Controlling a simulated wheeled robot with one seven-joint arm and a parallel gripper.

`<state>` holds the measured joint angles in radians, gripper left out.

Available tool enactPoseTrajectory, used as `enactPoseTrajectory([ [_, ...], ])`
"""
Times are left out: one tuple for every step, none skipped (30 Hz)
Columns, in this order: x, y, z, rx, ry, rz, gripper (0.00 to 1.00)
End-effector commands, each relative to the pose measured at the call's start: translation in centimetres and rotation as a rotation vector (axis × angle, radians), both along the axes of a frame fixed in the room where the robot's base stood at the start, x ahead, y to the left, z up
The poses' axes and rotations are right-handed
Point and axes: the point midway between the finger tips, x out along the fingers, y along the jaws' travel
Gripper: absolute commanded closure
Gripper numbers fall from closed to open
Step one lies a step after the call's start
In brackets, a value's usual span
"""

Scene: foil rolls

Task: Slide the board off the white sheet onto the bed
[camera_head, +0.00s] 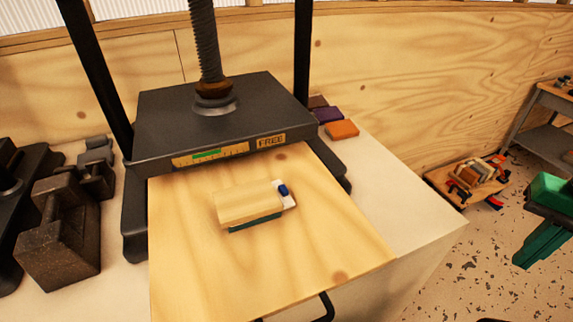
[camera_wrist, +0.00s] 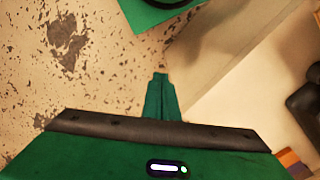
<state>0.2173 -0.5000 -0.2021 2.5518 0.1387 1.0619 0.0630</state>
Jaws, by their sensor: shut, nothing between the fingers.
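A large light wooden board (camera_head: 190,270) lies flat at the press, its back edge at the dark upper plate and a black handle (camera_head: 322,308) at its front. On it rests a small stack: a cream board (camera_head: 246,203) over a teal layer (camera_head: 256,223), with a white piece (camera_head: 291,200) showing at its right end beside a blue knob (camera_head: 283,189). I cannot tell how much white sheet lies under the cream board. My green gripper (camera_wrist: 160,77) is shut and empty in the wrist view, above the speckled floor beside the pale counter, away from the stack.
The dark press plate (camera_head: 220,112) is marked FREE, with a screw (camera_head: 203,40) above. Dark weights (camera_head: 60,230) stand at left. Orange (camera_head: 341,130) and purple (camera_head: 327,115) blocks lie behind right. A low platform (camera_head: 470,181) with clutter stands on the floor. The counter's right part (camera_head: 415,215) is clear.

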Motion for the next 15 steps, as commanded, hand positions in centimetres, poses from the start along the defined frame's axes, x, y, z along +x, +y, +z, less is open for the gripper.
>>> enactPoseTrajectory([
  [1.2,0.6,0.3,0.007,-0.006,-0.007,1.00],
  [2.0,1.0,0.5,0.015,-0.010,-0.017,1.00],
  [3.3,1.6,0.8,0.027,-0.019,-0.034,1.00],
  [4.2,2.2,1.1,0.038,-0.025,-0.046,1.00],
  [5.3,2.8,1.4,0.050,-0.031,-0.060,1.00],
  [6.7,3.8,1.7,0.069,-0.037,-0.078,1.00],
  [7.8,4.5,2.1,0.084,-0.043,-0.093,1.00],
  [8.8,5.4,2.3,0.100,-0.046,-0.107,1.00],
  [10.1,6.4,2.7,0.121,-0.048,-0.125,1.00],
  [11.0,7.3,3.0,0.138,-0.050,-0.139,1.00],
  [11.8,8.1,3.2,0.156,-0.048,-0.154,1.00],
  [12.9,9.3,3.6,0.181,-0.045,-0.172,1.00],
  [13.7,10.3,3.8,0.200,-0.042,-0.185,1.00],
  [14.5,11.2,4.1,0.219,-0.037,-0.199,1.00],
  [15.4,12.4,4.5,0.244,-0.029,-0.215,1.00],
])
